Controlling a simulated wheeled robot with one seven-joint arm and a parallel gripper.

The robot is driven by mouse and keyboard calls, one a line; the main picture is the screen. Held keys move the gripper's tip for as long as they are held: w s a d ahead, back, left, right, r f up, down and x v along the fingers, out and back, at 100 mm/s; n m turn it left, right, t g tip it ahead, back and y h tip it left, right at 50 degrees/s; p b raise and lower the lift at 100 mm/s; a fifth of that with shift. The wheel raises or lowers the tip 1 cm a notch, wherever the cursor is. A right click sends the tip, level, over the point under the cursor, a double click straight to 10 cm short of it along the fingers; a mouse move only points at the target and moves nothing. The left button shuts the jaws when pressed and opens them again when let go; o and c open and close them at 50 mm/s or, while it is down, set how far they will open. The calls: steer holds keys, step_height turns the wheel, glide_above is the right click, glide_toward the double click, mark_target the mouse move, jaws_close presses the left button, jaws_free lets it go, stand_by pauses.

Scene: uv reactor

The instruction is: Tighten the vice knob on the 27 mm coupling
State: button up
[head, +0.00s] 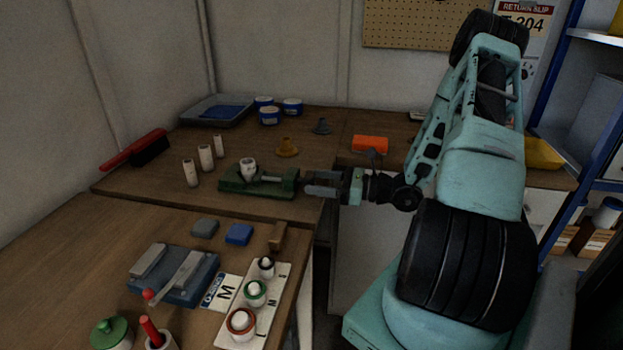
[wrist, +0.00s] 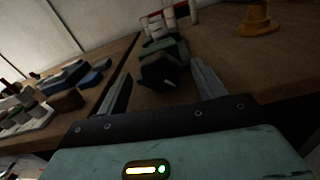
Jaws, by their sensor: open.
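The green vice (head: 262,186) stands on the back bench, with a white coupling (head: 248,170) upright in its jaws. The vice also shows in the wrist view (wrist: 172,48). Its dark knob (wrist: 162,72) faces me at the near end. My gripper (head: 309,183) is at the right end of the vice, roughly level with it. Its two fingers are open, and in the wrist view the knob appears between and just beyond the fingertips. I see no finger clearly touching the knob. In the head view the knob is hard to make out beside my fingers.
Several white cylinders (head: 205,157) stand left of the vice. A yellow-brown cone part (head: 287,147) stands behind it, and an orange block (head: 370,143) lies behind my gripper. The front bench holds a blue fixture (head: 176,282), blue and grey blocks and a white card of rings.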

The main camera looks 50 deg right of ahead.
steer(key=shift+x, duration=1.2)
steer(key=c, duration=1)
steer(key=shift+r+m+p, duration=0.1)
steer(key=shift+m+p, duration=0.2)
steer(key=shift+p, duration=0.25)
steer(key=shift+r+m+p, duration=0.1)
steer(key=shift+m+p, duration=0.8)
steer(key=shift+p, duration=0.2)
steer(key=m+p, duration=0.3)
steer(key=shift+d+m, duration=0.1)
steer(key=shift+m, duration=0.3)
steer(key=shift+f+m+p, duration=0.25)
steer(key=shift+m+p, duration=0.4)
steer(key=shift+m, duration=0.15)
